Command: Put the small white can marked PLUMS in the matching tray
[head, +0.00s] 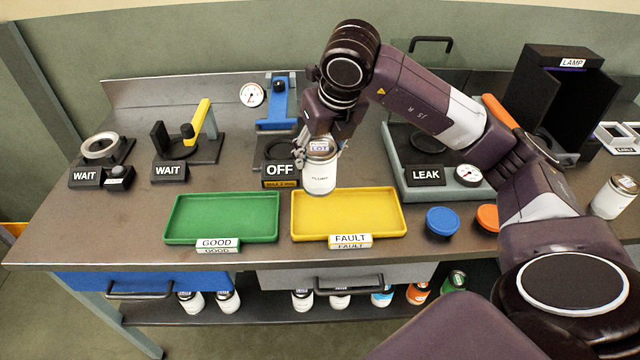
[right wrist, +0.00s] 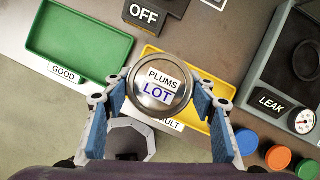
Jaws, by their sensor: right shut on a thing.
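The small white can marked PLUMS (head: 319,177) is held upright in my right gripper (head: 318,150), above the back part of the yellow FAULT tray. In the right wrist view the can's lid (right wrist: 160,84) reads PLUMS and LOT, and the blue finger pads of the right gripper (right wrist: 158,100) press on both its sides. The yellow tray (head: 378,212) is empty and labelled FAULT. The green tray (head: 190,219) to its left is empty and labelled GOOD. In the right wrist view the can hides part of the yellow tray (right wrist: 205,75). My left gripper is not in view.
Behind the trays stand a station marked OFF (head: 279,172), a station marked LEAK (head: 427,176) and two marked WAIT. A blue lid (head: 443,221) and an orange lid (head: 488,217) lie right of the yellow tray. Another can (head: 614,197) stands at far right. Several cans sit on the shelf below.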

